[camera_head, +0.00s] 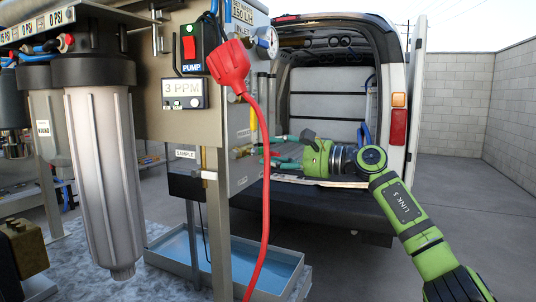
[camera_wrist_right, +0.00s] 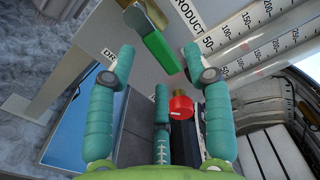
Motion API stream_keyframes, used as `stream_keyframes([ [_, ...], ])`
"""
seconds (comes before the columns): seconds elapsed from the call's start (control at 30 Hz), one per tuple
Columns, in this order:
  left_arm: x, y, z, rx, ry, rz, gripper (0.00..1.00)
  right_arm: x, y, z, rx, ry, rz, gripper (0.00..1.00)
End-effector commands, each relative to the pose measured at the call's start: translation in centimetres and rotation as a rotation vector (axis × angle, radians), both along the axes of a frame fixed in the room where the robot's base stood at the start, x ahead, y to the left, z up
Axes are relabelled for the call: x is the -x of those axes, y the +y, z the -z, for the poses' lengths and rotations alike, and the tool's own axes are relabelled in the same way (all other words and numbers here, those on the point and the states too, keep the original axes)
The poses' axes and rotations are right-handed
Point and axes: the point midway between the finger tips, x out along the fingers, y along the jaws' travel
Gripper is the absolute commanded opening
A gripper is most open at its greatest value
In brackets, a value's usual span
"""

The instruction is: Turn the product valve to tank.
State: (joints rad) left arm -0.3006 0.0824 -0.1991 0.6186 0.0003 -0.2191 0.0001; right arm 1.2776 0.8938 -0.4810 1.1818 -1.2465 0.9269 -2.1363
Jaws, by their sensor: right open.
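In the right wrist view, a green valve handle (camera_wrist_right: 160,47) lies near the word PRODUCT, just beyond and between my two side fingertips. A red round knob (camera_wrist_right: 181,107) shows between the fingers, nearer the palm. Which part is the product valve, and its tank position, I cannot read for certain. My right gripper (camera_wrist_right: 160,70) is open with its teal fingers spread, and I see nothing held. In the head view the right gripper (camera_head: 273,150) is at the right side of the grey panel (camera_head: 226,125), and its fingertips partly hide the fittings there. My left gripper is not in view.
A red plug (camera_head: 229,63) with a hanging red cable is in front of the panel. A blue-lined tray (camera_head: 176,261) lies below. An open van (camera_head: 397,70) stands behind the right arm. Clear tubes with scales (camera_wrist_right: 252,22) are at the wrist view's upper right.

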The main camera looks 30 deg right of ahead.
Motion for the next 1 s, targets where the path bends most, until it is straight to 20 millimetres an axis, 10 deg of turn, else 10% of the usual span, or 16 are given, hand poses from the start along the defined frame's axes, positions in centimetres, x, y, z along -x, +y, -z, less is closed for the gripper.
stream_keyframes([
  [0.4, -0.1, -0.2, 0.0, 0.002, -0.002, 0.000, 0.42, 6.6, -5.2, 0.1, 0.001, 0.002, 0.002, 0.52],
  [0.83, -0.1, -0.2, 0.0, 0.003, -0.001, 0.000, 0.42, 7.8, -6.0, -0.1, 0.002, -0.001, -0.001, 0.52],
  [1.0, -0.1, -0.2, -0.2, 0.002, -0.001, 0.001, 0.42, 7.4, -4.2, 0.9, -0.021, 0.011, -0.041, 0.00],
])
